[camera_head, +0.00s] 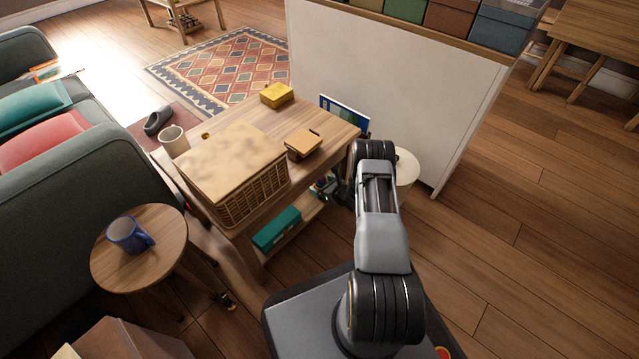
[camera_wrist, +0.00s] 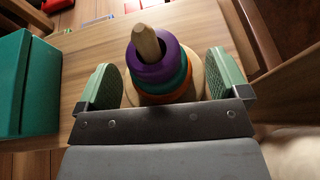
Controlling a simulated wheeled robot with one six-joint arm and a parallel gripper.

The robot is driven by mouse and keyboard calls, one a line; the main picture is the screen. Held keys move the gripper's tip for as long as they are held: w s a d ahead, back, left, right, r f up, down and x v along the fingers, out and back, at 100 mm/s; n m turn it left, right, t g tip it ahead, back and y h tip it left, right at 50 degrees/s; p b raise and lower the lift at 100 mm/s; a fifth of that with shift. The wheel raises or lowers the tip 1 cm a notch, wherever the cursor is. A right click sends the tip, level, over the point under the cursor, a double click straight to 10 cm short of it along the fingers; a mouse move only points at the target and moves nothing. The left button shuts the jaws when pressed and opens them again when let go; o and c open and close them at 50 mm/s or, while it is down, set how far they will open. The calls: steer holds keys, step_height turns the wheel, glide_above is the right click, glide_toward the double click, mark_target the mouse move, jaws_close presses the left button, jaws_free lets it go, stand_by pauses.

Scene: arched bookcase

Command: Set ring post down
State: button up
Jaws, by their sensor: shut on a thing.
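The ring post (camera_wrist: 160,73) shows in the wrist view as a wooden peg with purple, teal and orange rings above a pale round base. My gripper (camera_wrist: 165,82) is shut on it, with one green-padded finger on each side. The base is partly hidden by the gripper. Below it is the wooden lower shelf (camera_wrist: 95,50) of the table; I cannot tell whether the base touches it. In the head view my gripper (camera_head: 335,188) is at the right end of that shelf, under the tabletop, and the ring post is mostly hidden.
A teal box (camera_head: 277,229) lies on the same shelf, left of the ring post, with bare wood between. Above, the tabletop (camera_head: 240,122) carries a wicker basket (camera_head: 235,172), a mug and small boxes. A pale round container (camera_head: 406,172) stands right of my arm.

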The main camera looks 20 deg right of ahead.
steer(key=shift+w+f, duration=0.1)
steer(key=shift+w, duration=0.05)
steer(key=shift+a, duration=0.1)
steer(key=o, duration=1.5)
steer(key=shift+f, duration=0.15)
steer(key=shift+c, duration=0.2)
